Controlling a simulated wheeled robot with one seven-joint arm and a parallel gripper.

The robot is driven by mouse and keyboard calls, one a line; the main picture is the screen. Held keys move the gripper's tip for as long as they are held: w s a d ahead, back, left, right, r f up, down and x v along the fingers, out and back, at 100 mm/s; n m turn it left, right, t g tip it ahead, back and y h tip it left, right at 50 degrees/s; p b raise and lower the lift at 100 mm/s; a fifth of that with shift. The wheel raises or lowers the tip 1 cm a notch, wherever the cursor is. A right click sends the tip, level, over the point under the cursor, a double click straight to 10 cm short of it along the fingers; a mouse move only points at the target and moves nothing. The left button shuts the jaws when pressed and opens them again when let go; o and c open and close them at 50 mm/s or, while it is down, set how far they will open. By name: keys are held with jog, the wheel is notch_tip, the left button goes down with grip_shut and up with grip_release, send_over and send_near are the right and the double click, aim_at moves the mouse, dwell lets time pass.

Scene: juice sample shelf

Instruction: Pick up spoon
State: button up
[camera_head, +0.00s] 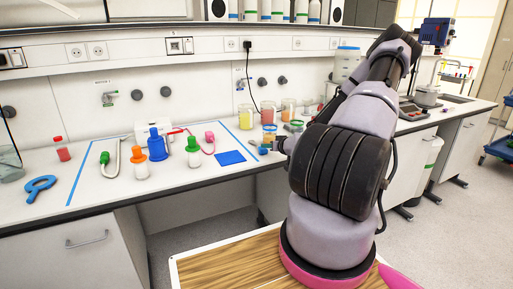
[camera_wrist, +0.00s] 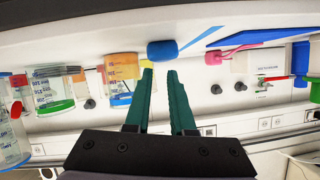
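I cannot make out a clear spoon shape in either view. In the wrist view, a thick blue piece (camera_wrist: 162,50) lies just past my fingertips; I cannot tell whether it is part of a spoon. In the head view, a small blue thing (camera_head: 264,149) lies at the counter's front edge beside my gripper (camera_head: 278,146), which is mostly hidden by my arm. In the wrist view my gripper (camera_wrist: 160,75) shows two green fingers with an empty gap between them. The fingertips are close to the blue piece but not around it.
A blue square (camera_head: 231,157), a green-topped bottle (camera_head: 193,150) and other bottles stand to the left.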

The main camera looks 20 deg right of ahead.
aim_at(257, 145)
jog(key=x, duration=0.7)
jog(key=shift+w+a, duration=0.1)
jog(key=shift+w, duration=0.05)
grip_shut()
